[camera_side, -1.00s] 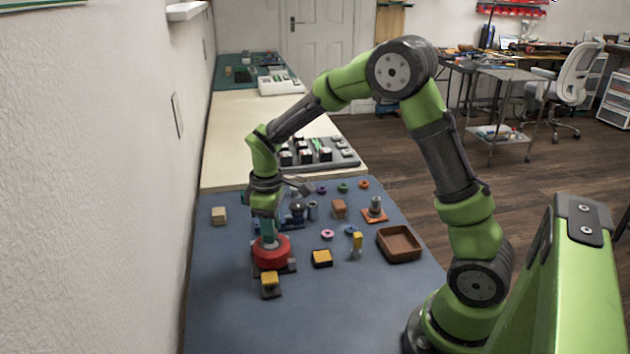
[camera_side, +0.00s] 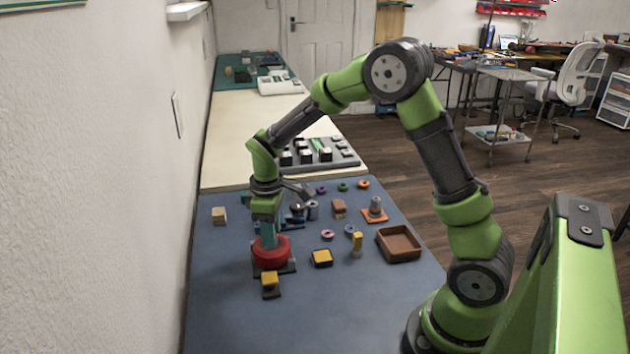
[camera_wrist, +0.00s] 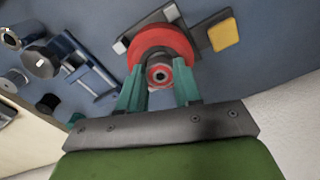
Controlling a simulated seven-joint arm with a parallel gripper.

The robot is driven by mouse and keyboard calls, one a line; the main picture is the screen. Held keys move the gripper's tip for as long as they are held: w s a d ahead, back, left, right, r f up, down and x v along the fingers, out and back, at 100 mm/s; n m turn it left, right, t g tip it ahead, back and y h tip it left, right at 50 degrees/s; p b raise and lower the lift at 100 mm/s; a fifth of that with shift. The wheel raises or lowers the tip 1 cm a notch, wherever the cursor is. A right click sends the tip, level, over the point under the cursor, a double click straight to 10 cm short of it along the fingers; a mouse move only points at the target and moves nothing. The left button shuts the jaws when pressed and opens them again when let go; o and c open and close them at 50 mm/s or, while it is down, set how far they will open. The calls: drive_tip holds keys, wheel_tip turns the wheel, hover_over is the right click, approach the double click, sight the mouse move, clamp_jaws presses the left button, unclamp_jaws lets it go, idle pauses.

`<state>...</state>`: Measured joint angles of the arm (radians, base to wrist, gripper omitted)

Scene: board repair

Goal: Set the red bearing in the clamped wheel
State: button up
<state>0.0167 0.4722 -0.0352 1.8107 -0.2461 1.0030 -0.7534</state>
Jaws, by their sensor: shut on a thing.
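The large red wheel (camera_side: 270,257) lies flat in a dark clamp fixture on the blue mat; it also shows in the wrist view (camera_wrist: 148,37). My gripper (camera_side: 268,241) points straight down over the wheel's middle. In the wrist view, its teal fingers (camera_wrist: 158,88) are shut on the small red bearing (camera_wrist: 158,75), a ring with a grey centre. The bearing overlaps the wheel's hub in that view. The side view does not show the bearing clearly, and I cannot tell whether it is seated in the hub.
A yellow-topped block (camera_side: 270,279) stands close in front of the wheel, and another (camera_side: 322,257) to its right. A brown tray (camera_side: 399,243) is at the right edge of the mat. Several small rings and parts lie behind. The front of the mat is clear.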

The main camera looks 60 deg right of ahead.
drive_tip(key=shift+f, duration=0.55)
idle(0.7)
drive_tip(key=o, duration=0.7)
drive_tip(key=shift+o, duration=0.2)
drive_tip(key=shift+r, duration=0.1)
wheel_tip(320, 180, up, 11)
idle(0.4)
drive_tip(key=shift+w, duration=0.1)
drive_tip(key=s+a+r+m+t+y, duration=0.1)
drive_tip(key=s+a+r+m+t, duration=0.1)
drive_tip(key=s, duration=0.7)
drive_tip(key=s+a+r+m+t+y, duration=0.1)
drive_tip(key=s+a+r+m+t, duration=0.2)
drive_tip(key=s, duration=0.6)
wheel_tip(320, 180, up, 3)
drive_tip(key=m+t, duration=0.2)
drive_tip(key=m, duration=0.1)
drive_tip(key=shift+s+f+m, duration=0.2)
drive_tip(key=shift+s+m, duration=0.05)
drive_tip(key=shift+m, duration=0.15)
